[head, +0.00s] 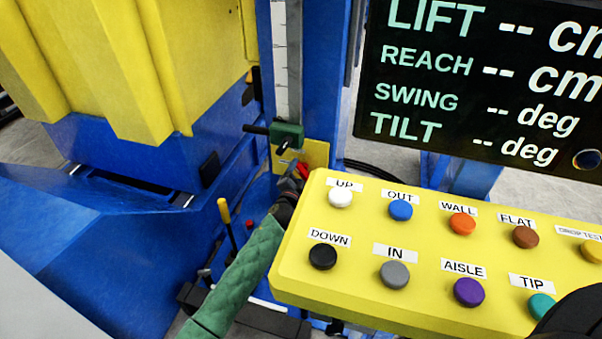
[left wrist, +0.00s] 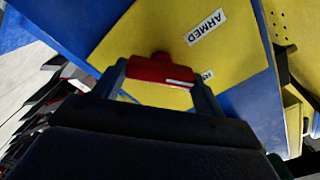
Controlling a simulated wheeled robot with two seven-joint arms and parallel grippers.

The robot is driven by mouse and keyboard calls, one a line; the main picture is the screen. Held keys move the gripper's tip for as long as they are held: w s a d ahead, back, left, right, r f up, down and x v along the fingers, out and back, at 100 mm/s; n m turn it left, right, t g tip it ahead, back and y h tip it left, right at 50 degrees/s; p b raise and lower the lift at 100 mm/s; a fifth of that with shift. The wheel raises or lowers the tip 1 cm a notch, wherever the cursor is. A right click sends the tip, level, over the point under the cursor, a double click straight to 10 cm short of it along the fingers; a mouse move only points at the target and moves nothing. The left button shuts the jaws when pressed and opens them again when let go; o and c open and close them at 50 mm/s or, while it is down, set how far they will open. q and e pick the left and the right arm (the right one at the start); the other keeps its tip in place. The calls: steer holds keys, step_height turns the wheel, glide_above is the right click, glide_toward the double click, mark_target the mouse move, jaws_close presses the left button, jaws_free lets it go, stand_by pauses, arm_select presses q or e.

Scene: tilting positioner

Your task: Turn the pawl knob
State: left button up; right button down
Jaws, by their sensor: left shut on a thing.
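The red pawl knob (left wrist: 160,70) sits in front of a yellow plate (left wrist: 150,28) in the left wrist view. The plate carries a label reading ARMED and a second label, partly hidden by the knob and finger. My left gripper (left wrist: 158,80) is shut on the knob, one finger at each end. In the head view my green-sleeved left arm reaches up from the bottom, and the left gripper (head: 297,172) is at the small red knob (head: 304,169), low on the blue post. The fingers are small and partly hidden there.
A yellow button panel (head: 360,245) stands close to the right of my left arm. A black display (head: 470,85) is above it. A green clamp with a black handle (head: 287,134) sits just above the knob. A yellow-tipped lever (head: 226,218) stands left of my arm.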

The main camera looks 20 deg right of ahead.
arm_select(q)
steer(key=m, duration=0.2)
steer(key=shift+f+m, duration=0.1)
steer(key=shift+m, duration=0.5)
arm_select(e)
step_height(320, 180, up, 2)
steer(key=shift+r, duration=0.1)
arm_select(q)
steer(key=shift+p, duration=0.3)
arm_select(e)
steer(key=shift+r, duration=0.2)
steer(key=shift+w+r, duration=0.1)
steer(key=shift+r, duration=0.15)
arm_select(q)
steer(key=shift+s, duration=0.1)
arm_select(e)
steer(key=shift+f, duration=0.15)
arm_select(q)
steer(key=o, duration=1)
arm_select(e)
steer(key=shift+f, duration=0.2)
